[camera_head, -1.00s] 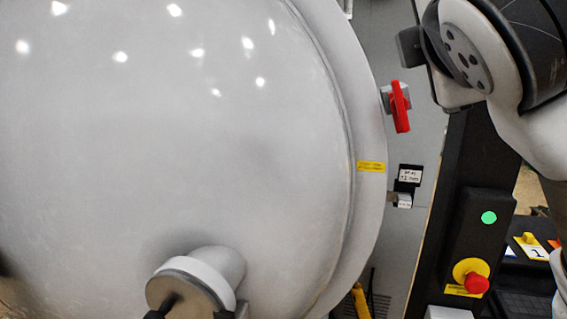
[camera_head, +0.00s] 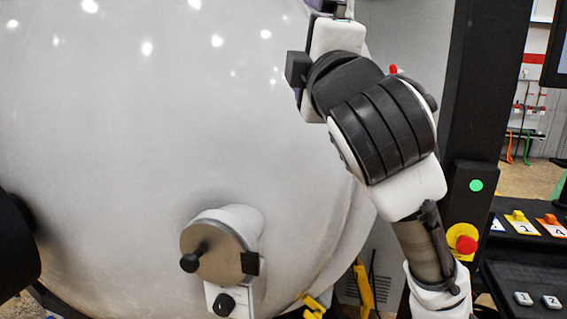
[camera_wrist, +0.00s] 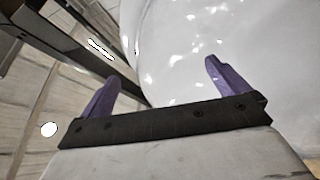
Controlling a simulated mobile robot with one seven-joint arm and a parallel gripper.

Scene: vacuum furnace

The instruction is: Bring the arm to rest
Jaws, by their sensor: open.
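My gripper (camera_wrist: 160,85) shows in the wrist view with its two purple fingers wide apart and nothing between them. It is open. The large white furnace door (camera_wrist: 200,50) curves behind the fingers there. In the head view my arm is folded upward at the right, in front of the door's right edge. The door (camera_head: 130,140) fills the left and middle of that view. My gripper is at or beyond the top edge of the head view, and its fingers are not clearly seen there.
A round port with a dark knob (camera_head: 215,250) juts from the door's lower part. A black post (camera_head: 490,100) carries a green button (camera_head: 476,186) and a red stop button (camera_head: 466,244). A dark shelf with numbered tags (camera_head: 525,225) stands at the right.

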